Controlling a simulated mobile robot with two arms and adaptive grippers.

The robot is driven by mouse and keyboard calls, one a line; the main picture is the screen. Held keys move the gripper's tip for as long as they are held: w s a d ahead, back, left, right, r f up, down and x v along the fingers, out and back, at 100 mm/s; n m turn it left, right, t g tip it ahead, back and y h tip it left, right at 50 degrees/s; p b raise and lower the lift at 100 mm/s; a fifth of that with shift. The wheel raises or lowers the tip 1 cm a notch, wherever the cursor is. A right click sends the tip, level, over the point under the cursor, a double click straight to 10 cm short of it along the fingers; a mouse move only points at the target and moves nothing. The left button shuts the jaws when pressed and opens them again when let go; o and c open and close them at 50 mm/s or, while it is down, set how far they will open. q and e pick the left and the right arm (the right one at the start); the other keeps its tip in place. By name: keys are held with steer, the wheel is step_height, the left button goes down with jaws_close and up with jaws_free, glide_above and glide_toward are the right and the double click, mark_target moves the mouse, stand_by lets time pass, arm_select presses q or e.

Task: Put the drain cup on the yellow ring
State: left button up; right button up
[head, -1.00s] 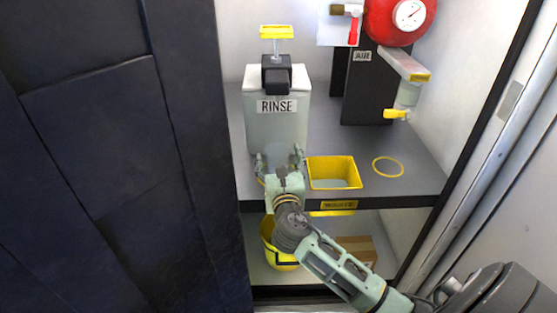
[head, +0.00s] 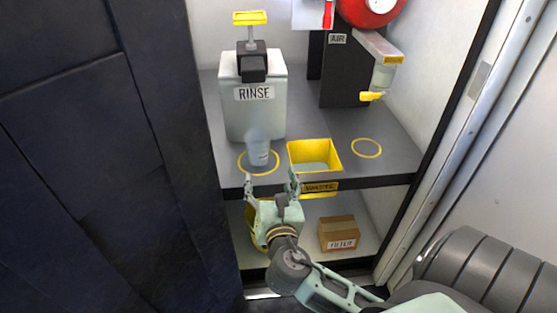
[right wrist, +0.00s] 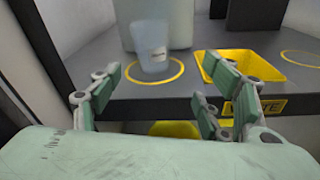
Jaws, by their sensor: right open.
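A translucent cup (head: 258,151) with a small label stands upright on the shelf in front of the RINSE tank. Its base is inside the left yellow ring (head: 241,168). The right wrist view shows the cup (right wrist: 153,48) upright inside the ring (right wrist: 178,79), apart from my fingers. A second yellow ring (head: 366,148) on the right is empty. My right gripper (head: 271,186) is open and empty, in front of the shelf edge and below the cup; its open fingers (right wrist: 160,98) show in the right wrist view. My left gripper is out of view.
The RINSE tank (head: 253,110) with a pump stands behind the cup. A yellow-rimmed waste bin (head: 315,154) is set between the rings. A yellow-tapped clear bowl (head: 382,78) hangs at right. A cardboard box (head: 338,234) is on the lower shelf.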

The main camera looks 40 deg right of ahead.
steer(key=s+a+f+m+g+y, duration=0.25)
steer(key=s+f+m+g, duration=0.45)
steer(key=s+f+m, duration=0.6)
steer(key=s+a+f+m+g+y, duration=0.2)
steer(key=s+a+m+g+y, duration=0.2)
steer(key=m, duration=0.9)
steer(key=s+a+y, duration=0.2)
steer(key=s+a, duration=0.2)
steer(key=s, duration=0.1)
steer(key=shift+a+f, duration=0.3)
steer(key=shift+a, duration=0.05)
